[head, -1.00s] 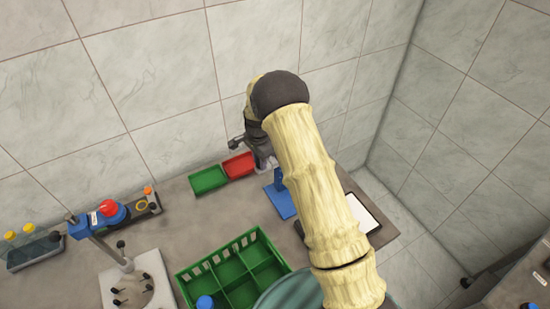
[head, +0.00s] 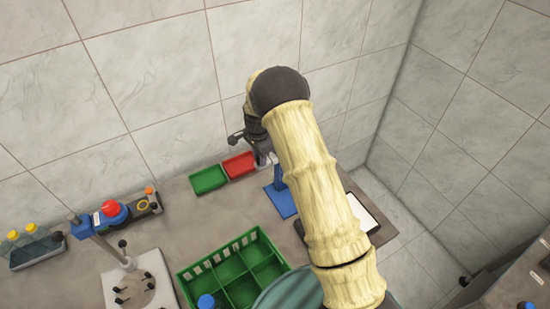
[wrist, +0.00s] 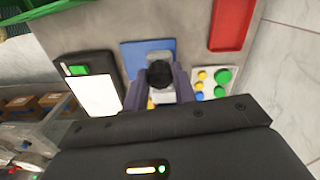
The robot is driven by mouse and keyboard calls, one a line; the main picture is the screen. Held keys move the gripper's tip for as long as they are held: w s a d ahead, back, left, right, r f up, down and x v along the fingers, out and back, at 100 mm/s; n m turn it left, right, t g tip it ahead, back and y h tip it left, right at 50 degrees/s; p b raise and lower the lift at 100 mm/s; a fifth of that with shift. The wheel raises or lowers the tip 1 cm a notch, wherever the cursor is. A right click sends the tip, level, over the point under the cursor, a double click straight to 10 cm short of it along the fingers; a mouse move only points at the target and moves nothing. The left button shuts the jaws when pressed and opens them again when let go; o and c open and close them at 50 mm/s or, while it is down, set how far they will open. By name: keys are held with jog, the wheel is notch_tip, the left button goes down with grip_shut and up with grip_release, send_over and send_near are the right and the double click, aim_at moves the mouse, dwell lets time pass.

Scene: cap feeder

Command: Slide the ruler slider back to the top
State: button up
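The ruler stand shows in the head view as a blue base plate (head: 280,202) with a blue upright (head: 279,176) on the table. In the wrist view its blue plate (wrist: 133,58) lies beyond my gripper, with a grey part on it. A round black knob (wrist: 160,74) sits between my two fingers. My gripper (wrist: 160,82) has its fingers apart, one on each side of the knob; whether they touch it I cannot tell. In the head view my gripper (head: 265,157) is by the top of the upright, partly behind my arm. The ruler scale is hidden.
A red tray (head: 239,165) and a green tray (head: 208,180) lie left of the stand. A green divided crate (head: 205,258) is in front. A panel with yellow and green buttons (wrist: 222,76) and a dark device with a white sheet (wrist: 92,92) flank the plate.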

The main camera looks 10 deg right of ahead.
jog(key=shift+o, duration=1.4)
jog(key=shift+r+p, duration=2.4)
jog(key=shift+r, duration=1.6)
jog(key=shift+s+d+r+b, duration=0.25)
jog(key=shift+d+b, duration=0.1)
jog(key=shift+d, duration=0.05)
jog(key=s+d+r+n+t+b, duration=0.1)
jog(key=s+d+n+b, duration=0.3)
jog(key=s, duration=0.9)
jog(key=s+d+r+n+t+b, duration=0.1)
jog(key=s+d+r+n+b, duration=0.2)
jog(key=s, duration=1)
jog(key=d+n+b, duration=0.2)
jog(key=d+n, duration=0.2)
jog(key=shift+s+d+n+t, duration=0.25)
jog(key=shift+d+n+t, duration=0.05)
jog(key=shift+d+n, duration=0.1)
